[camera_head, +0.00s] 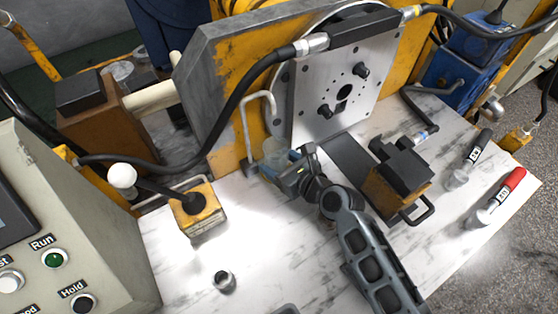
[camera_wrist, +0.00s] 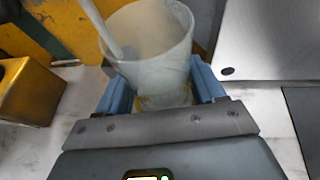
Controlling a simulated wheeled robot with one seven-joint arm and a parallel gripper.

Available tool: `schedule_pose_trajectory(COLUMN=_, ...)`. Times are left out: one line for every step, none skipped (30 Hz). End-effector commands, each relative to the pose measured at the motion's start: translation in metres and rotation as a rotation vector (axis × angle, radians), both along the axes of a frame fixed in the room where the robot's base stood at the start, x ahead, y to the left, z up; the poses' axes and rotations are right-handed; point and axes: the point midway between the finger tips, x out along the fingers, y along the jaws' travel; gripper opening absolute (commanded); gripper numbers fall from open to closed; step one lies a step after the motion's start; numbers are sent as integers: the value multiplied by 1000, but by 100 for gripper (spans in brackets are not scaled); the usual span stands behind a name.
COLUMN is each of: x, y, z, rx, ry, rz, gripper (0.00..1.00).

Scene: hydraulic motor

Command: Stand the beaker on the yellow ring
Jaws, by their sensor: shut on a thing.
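A clear, pale beaker (camera_head: 276,150) is upright beside the yellow machine housing in the head view. In the wrist view, the beaker (camera_wrist: 155,50) stands between the two blue fingers of my gripper (camera_wrist: 165,92), which is shut on it. My gripper (camera_head: 285,170) also shows in the head view, low over the marble table. A yellow patch (camera_wrist: 165,100) shows at the base of the beaker between the fingers; it may be the yellow ring. I cannot tell whether the beaker touches it. The ring is not clear in the head view.
A bent pale rod (camera_head: 247,130) is close to the beaker; in the wrist view it overlaps the beaker's rim. A yellow block with a lever (camera_head: 198,212) stands left, a black-and-yellow block (camera_head: 395,185) right. The table's front left is mostly clear around a small cylinder (camera_head: 224,281).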

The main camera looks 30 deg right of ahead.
Motion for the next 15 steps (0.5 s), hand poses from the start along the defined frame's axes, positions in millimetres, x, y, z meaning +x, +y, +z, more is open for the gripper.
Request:
schedule_pose_trajectory(x=0, y=0, z=-1, rx=0, ry=0, rz=0, gripper=34)
schedule_pose_trajectory(x=0, y=0, z=0, rx=0, ry=0, rz=0, gripper=34)
schedule_pose_trajectory(x=0, y=0, z=0, rx=0, ry=0, rz=0, gripper=69)
schedule_pose_trajectory(x=0, y=0, z=0, rx=0, ry=0, rz=0, gripper=72)
schedule_pose_trajectory(x=0, y=0, z=0, rx=0, ry=0, rz=0, gripper=75)
schedule_pose_trajectory(x=0, y=0, z=0, rx=0, ry=0, rz=0, gripper=79)
schedule_pose_trajectory(x=0, y=0, z=0, rx=0, ry=0, rz=0, gripper=79)
schedule_pose_trajectory(x=0, y=0, z=0, rx=0, ry=0, rz=0, gripper=79)
schedule_pose_trajectory(x=0, y=0, z=0, rx=0, ry=0, rz=0, gripper=79)
schedule_pose_trajectory(x=0, y=0, z=0, rx=0, ry=0, rz=0, gripper=79)
schedule_pose_trajectory(x=0, y=0, z=0, rx=0, ry=0, rz=0, gripper=79)
schedule_pose_trajectory(x=0, y=0, z=0, rx=0, ry=0, rz=0, gripper=79)
schedule_pose_trajectory(x=0, y=0, z=0, rx=0, ry=0, rz=0, gripper=79)
schedule_pose_trajectory(x=0, y=0, z=1, rx=0, ry=0, rz=0, gripper=79)
schedule_pose_trajectory(x=0, y=0, z=3, rx=0, ry=0, rz=0, gripper=79)
